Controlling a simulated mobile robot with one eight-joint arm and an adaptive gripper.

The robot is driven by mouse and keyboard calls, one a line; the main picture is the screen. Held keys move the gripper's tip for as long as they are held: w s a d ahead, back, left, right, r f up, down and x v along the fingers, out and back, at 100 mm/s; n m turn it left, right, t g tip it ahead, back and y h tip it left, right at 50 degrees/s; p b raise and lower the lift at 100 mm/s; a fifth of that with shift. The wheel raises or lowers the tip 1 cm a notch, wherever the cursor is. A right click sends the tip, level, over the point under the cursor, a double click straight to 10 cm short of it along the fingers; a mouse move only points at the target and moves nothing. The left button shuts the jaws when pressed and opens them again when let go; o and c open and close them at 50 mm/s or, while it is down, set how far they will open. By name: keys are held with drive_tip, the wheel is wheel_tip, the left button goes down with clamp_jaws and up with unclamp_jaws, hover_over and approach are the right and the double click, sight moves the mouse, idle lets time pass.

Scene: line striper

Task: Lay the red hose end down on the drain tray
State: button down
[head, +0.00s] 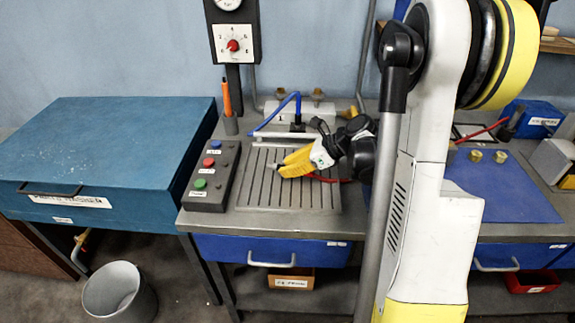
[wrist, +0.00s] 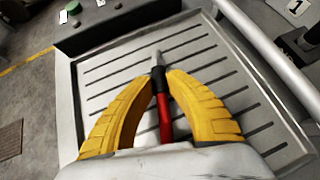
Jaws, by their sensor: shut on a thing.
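The drain tray (head: 262,192) is a grey slotted plate on the bench, left of my arm in the head view. In the wrist view the tray (wrist: 97,92) fills most of the picture. My gripper (head: 281,172), with yellow fingers, is over the tray's middle. In the wrist view my gripper (wrist: 159,78) is shut on the red hose end (wrist: 165,115), which has a black collar and a pale metal tip pointing over the slots. In the head view a bit of red hose (head: 325,179) shows beside the gripper. I cannot tell whether the hose end touches the tray.
A control box with coloured buttons (head: 211,178) stands left of the tray. A blue hose (head: 275,116) and a fixture marked 1 stand behind it.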

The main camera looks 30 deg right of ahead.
drive_tip(key=c, duration=1.3)
unclamp_jaws()
drive_tip(key=shift+s+r, duration=0.1)
drive_tip(key=v, duration=1.1)
drive_tip(key=shift+s+d+r, duration=0.2)
drive_tip(key=shift+s+r, duration=0.05)
